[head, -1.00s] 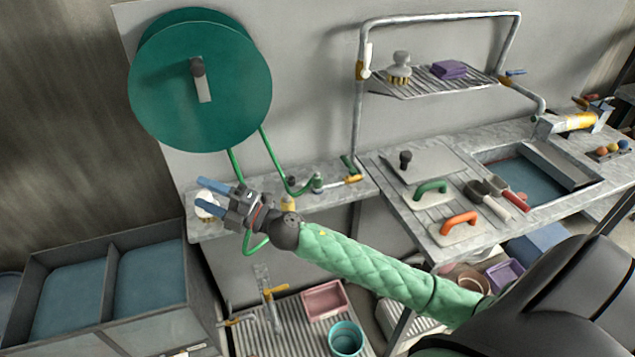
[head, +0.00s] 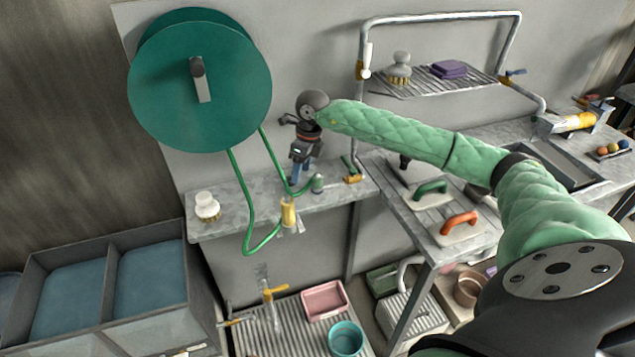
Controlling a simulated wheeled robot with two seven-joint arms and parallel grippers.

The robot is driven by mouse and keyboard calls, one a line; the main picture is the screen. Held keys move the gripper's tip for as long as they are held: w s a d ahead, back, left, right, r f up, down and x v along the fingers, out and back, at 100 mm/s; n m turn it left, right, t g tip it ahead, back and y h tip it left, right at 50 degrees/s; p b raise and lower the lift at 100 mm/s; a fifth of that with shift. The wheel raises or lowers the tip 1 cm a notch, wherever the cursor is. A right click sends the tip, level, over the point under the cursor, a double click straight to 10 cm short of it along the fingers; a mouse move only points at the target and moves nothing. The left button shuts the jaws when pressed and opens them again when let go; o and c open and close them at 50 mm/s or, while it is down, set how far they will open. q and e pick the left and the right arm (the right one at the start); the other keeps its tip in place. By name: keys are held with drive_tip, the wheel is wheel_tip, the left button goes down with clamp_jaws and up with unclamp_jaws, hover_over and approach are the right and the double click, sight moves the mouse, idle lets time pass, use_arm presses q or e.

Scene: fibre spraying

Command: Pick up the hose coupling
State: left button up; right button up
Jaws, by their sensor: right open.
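My right gripper (head: 299,175) points down above the grey wall ledge, its blue fingers open. They are beside a green hose that runs down from the reel. A small grey-green fitting (head: 318,183), which looks like the hose coupling, stands on the ledge just right of the fingertips, with the hose leading to it. I see no contact between them. My left gripper is not in view.
The green hose reel (head: 165,95) is on the wall at the left. A white-topped brush (head: 207,206) stands on the ledge (head: 235,192). A yellow-and-green valve (head: 352,172) is right of the fitting. A metal frame post (head: 362,110) rises close to my right forearm.

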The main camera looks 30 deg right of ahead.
sight(318, 176)
drive_tip(key=d, duration=0.2)
drive_tip(key=d+r+h, duration=0.1)
drive_tip(key=d, duration=0.1)
drive_tip(key=d+h, duration=0.1)
drive_tip(key=d, duration=0.1)
drive_tip(key=shift+r+m, duration=0.3)
drive_tip(key=shift+r, duration=0.1)
drive_tip(key=shift+d+f, duration=0.1)
drive_tip(key=shift+f, duration=0.1)
drive_tip(key=shift+f+p, duration=0.55)
drive_tip(key=shift+f, duration=0.6)
drive_tip(key=f+p, duration=0.3)
drive_tip(key=shift+w+a+f, duration=0.15)
drive_tip(key=shift+a+f, duration=0.1)
drive_tip(key=shift+f, duration=0.1)
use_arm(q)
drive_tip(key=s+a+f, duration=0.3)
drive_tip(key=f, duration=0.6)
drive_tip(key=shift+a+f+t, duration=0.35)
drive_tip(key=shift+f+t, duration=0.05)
use_arm(e)
drive_tip(key=shift+f, duration=0.65)
drive_tip(key=c, duration=1.1)
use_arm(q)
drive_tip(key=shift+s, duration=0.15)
use_arm(e)
drive_tip(key=shift+o, duration=0.2)
